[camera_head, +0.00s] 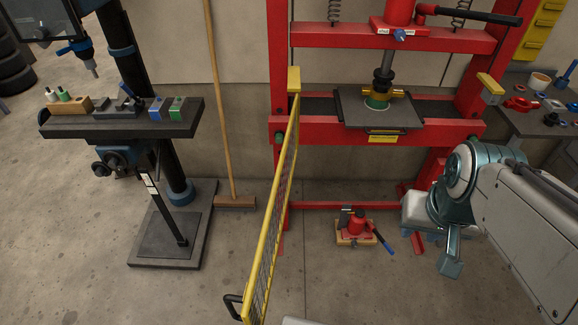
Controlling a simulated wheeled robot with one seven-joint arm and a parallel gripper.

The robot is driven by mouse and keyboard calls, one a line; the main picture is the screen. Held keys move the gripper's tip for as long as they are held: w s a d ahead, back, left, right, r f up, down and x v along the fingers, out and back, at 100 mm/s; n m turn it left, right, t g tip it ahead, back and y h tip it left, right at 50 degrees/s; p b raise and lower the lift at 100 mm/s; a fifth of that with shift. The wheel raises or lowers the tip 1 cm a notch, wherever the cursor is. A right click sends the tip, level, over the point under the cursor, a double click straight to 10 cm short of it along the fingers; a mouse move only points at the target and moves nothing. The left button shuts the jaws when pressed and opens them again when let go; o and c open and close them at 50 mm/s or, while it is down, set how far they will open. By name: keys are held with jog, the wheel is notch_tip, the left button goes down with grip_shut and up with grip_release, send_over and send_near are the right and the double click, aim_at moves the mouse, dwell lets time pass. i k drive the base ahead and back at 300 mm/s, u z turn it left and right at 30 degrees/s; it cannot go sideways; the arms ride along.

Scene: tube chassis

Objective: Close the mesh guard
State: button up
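The mesh guard (273,215) is a yellow frame with wire mesh, seen almost edge-on. It stands open, swung out from the left post of the red press (279,60) toward me. Its black handle (233,306) is at the near lower end, left of the frame. The press front is uncovered, with a dark plate (352,112) and a green and brass part (377,98) on its bed. My gripper (449,262) is at the right, in front of the right press post, well apart from the guard. Its fingers are not clear enough to tell their opening.
A drill press with a loaded table (120,125) stands at the left. A broom (234,202) leans on the wall behind the guard. A bench (540,122) with parts is at the right. The near floor is clear.

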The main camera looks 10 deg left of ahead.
aim_at(248, 315)
jog(key=z, duration=1.35)
jog(key=k, duration=1.7)
jog(key=u, duration=1.25)
jog(key=i, duration=1)
jog(key=z, duration=0.05)
jog(key=k, duration=0.6)
jog(key=z, duration=0.55)
